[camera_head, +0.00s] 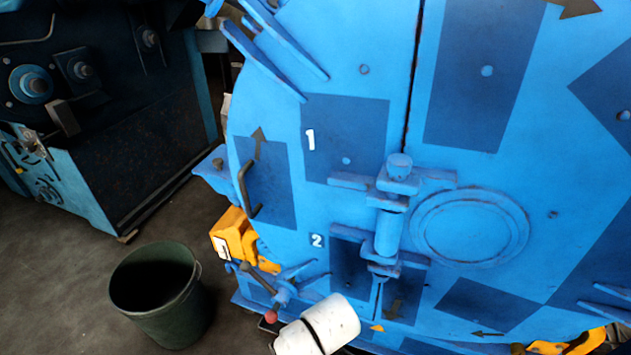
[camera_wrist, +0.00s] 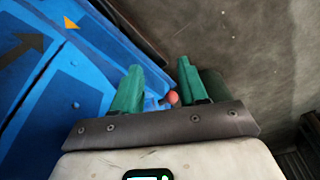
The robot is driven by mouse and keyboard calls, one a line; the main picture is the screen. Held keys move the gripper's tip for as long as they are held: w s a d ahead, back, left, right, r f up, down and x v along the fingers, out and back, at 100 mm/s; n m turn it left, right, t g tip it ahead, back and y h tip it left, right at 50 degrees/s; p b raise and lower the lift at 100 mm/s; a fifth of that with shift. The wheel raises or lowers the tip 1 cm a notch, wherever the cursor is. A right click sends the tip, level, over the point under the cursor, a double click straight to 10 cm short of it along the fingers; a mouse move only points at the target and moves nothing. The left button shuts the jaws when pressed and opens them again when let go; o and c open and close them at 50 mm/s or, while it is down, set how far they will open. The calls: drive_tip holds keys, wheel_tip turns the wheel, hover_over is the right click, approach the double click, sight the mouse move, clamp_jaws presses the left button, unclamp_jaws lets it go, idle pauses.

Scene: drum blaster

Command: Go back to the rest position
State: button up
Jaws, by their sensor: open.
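My gripper (camera_wrist: 160,65) shows in the wrist view with its two green fingers apart. No object is held between them. A lever's red ball knob (camera_wrist: 172,97) appears in the gap between the fingers, close to the right one; I cannot tell whether they touch. In the head view the red knob (camera_head: 271,316) is at the lower front of the blue drum machine (camera_head: 340,75). My white arm shows at the bottom of the head view, right of the knob. My gripper's fingers are not visible there.
A dark green bucket (camera_head: 172,318) stands on the floor left of the knob. An orange bracket (camera_head: 232,232) and a curved handle (camera_head: 247,188) are on the machine's left side. A dark and blue machine (camera_head: 130,130) stands at the left. Floor (camera_head: 50,290) is clear at the lower left.

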drive_tip(key=s+d+r+m+h, duration=0.15)
drive_tip(key=s+d+m, duration=0.35)
drive_tip(key=s+d, duration=0.8)
drive_tip(key=s+d+r+m, duration=0.3)
drive_tip(key=s+d+m, duration=0.1)
drive_tip(key=s+d, duration=0.85)
wheel_tip(320, 180, up, 14)
drive_tip(key=w+d+p, duration=0.1)
drive_tip(key=p, duration=1.3)
drive_tip(key=shift+w+d+p, duration=0.15)
drive_tip(key=shift+w+p, duration=0.25)
